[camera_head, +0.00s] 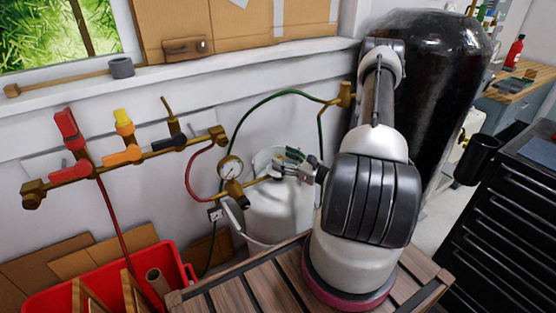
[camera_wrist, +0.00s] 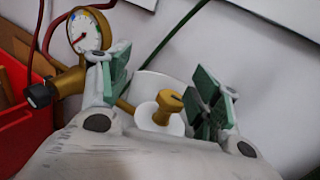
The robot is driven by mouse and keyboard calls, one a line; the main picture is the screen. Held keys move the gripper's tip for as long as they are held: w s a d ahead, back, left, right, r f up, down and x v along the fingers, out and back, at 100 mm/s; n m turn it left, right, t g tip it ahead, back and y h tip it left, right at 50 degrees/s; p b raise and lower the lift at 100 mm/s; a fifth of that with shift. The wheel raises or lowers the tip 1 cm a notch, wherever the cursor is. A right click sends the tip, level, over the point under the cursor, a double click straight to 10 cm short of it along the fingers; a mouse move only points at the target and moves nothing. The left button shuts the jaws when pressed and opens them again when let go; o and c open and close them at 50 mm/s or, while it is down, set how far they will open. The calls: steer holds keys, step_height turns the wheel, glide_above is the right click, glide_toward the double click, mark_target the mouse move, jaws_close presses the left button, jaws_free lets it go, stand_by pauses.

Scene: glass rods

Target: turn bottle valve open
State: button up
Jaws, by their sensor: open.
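The white gas bottle (camera_head: 268,213) stands against the wall behind my arm, and its white top also shows in the wrist view (camera_wrist: 150,88). A brass valve knob (camera_wrist: 170,104) sits on top of it. My gripper (camera_head: 291,162) is at the bottle's top. In the wrist view my gripper (camera_wrist: 164,84) has its green-padded fingers apart, one on each side of the knob, with visible gaps. The brass regulator with a round gauge (camera_head: 231,168) is left of the bottle, and the gauge shows upper left in the wrist view (camera_wrist: 86,32).
A brass manifold (camera_head: 140,156) with coloured handles runs along the wall. Red (camera_head: 193,176) and green (camera_head: 246,114) hoses loop near the regulator. A red crate (camera_head: 60,297) stands lower left. A large black tank (camera_head: 428,90) and black drawer cabinet (camera_head: 505,220) are at right.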

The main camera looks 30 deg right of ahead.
mark_target(278, 157)
step_height(278, 157, down, 5)
steer(key=d+m+t+h, duration=0.1)
steer(key=d+m+h, duration=0.2)
steer(key=x, duration=0.7)
steer(key=shift+c, duration=0.2)
steer(key=c, duration=1)
